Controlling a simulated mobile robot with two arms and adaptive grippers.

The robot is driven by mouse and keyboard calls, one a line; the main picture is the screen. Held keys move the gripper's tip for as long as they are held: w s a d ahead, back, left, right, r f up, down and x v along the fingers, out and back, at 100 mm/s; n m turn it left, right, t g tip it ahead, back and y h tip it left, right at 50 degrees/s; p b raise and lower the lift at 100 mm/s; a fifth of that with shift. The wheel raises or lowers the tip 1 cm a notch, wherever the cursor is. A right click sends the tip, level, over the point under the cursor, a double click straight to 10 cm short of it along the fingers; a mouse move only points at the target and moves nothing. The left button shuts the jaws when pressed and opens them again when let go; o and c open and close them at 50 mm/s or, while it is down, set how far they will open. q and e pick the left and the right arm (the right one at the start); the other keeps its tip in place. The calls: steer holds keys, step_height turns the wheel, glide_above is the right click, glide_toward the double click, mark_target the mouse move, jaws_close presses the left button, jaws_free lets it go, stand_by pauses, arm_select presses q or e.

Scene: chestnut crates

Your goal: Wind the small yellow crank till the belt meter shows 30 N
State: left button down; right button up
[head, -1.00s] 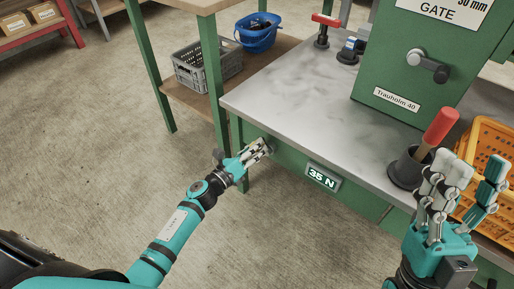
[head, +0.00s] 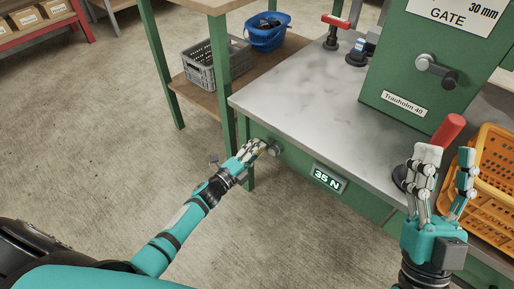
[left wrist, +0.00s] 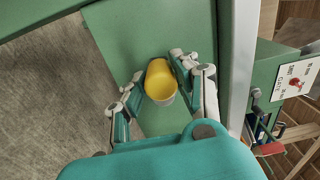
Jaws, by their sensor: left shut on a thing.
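A grey round hub (head: 274,147) shows just right of the fingertips. My right gripper (head: 447,158) is open and empty, raised in front of the bench's right part.
The green machine (head: 420,65) stands on the grey bench top (head: 310,95). A red-handled tool (head: 450,128) and an orange crate (head: 490,195) are behind and beside my right gripper. A grey crate (head: 215,68) and a blue bin (head: 267,36) sit on a shelf at the back left.

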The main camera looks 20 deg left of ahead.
arm_select(q)
step_height(320, 180, down, 2)
steer(key=n, duration=0.5)
steer(key=shift+d+n+p, duration=0.1)
steer(key=shift+n+p, duration=0.3)
steer(key=shift+s+d+f+n+p, duration=0.1)
steer(key=shift+d+f+n+p, duration=0.15)
steer(key=shift+n, duration=0.8)
steer(key=shift+s+d+f+n, duration=0.15)
steer(key=shift+f+n, duration=0.2)
steer(key=shift+n, duration=0.65)
steer(key=shift+s+d+f+n+p, duration=0.1)
steer(key=shift+d+f+n+p, duration=0.15)
steer(key=shift+n, duration=0.8)
arm_select(e)
steer(key=w+f+g+h, duration=0.1)
steer(key=w+f+g, duration=0.3)
steer(key=f, duration=0.1)
steer(key=shift+a+f+h, duration=0.2)
steer(key=shift+h, duration=0.1)
steer(key=shift+w+g, duration=0.15)
steer(key=shift+g, duration=0.15)
arm_select(q)
steer(key=c, duration=1)
jaws_free()
steer(key=shift+w, duration=0.1)
steer(key=shift+a, duration=0.1)
arm_select(e)
steer(key=shift+f, duration=0.1)
